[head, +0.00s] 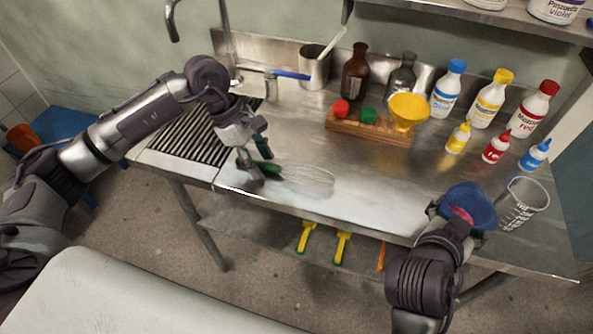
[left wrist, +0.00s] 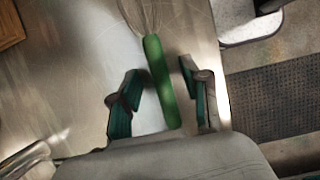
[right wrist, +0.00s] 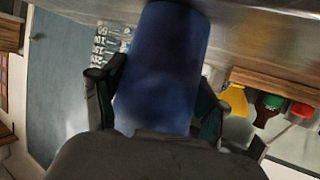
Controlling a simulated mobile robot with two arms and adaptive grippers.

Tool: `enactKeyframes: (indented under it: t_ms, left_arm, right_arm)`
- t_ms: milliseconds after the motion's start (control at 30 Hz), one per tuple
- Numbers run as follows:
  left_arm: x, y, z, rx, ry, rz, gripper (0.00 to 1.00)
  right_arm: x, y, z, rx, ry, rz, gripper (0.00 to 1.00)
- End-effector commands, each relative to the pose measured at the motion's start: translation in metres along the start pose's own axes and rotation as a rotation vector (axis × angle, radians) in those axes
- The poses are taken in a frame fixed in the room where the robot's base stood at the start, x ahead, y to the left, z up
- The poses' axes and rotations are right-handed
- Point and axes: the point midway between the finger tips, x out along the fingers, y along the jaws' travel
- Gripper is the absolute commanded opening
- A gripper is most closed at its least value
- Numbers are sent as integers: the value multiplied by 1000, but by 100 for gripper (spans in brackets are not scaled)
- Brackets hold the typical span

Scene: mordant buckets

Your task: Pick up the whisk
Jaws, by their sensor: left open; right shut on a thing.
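The whisk lies on the steel worktop, with its green handle (head: 266,167) to the left and its wire loops (head: 312,180) to the right. My left gripper (head: 256,161) is open at the handle. In the left wrist view the green handle (left wrist: 160,82) lies between the two parted fingers, with a gap on each side. The wires (left wrist: 145,15) run off the top of that view. My right gripper (head: 462,219) is shut on a blue cup (head: 474,199) with a pinkish inside, near the worktop's front right. The blue cup (right wrist: 160,70) fills the middle of the right wrist view.
A clear measuring beaker (head: 524,204) stands just right of the blue cup. A wooden rack (head: 372,132) with a yellow funnel (head: 408,110), and several bottles, stand behind. The ridged drainer (head: 190,135) is at left.

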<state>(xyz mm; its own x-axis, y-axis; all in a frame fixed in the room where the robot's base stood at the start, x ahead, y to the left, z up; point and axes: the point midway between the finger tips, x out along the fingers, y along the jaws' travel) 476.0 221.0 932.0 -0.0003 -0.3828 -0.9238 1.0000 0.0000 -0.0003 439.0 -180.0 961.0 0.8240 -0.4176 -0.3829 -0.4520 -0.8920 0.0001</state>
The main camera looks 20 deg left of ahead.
Motion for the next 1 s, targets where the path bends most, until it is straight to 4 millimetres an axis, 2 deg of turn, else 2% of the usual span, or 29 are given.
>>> enactKeyframes:
  t_ms: [600, 667, 900, 1000]
  left_arm:
    - [4, 0, -2, 0, 0, 0, 47]
    - [4, 0, -2, 0, 0, 0, 39]
    - [5, 0, -2, -1, 1, 0, 0]
    - [5, 0, -2, -1, 1, -1, 0]
  right_arm:
    - [0, 0, 0, 0, 1, 0, 31]
    - [0, 0, 0, 0, 1, 0, 31]
    - [0, 0, 0, 0, 1, 0, 31]
    - [0, 0, 0, 0, 1, 0, 31]
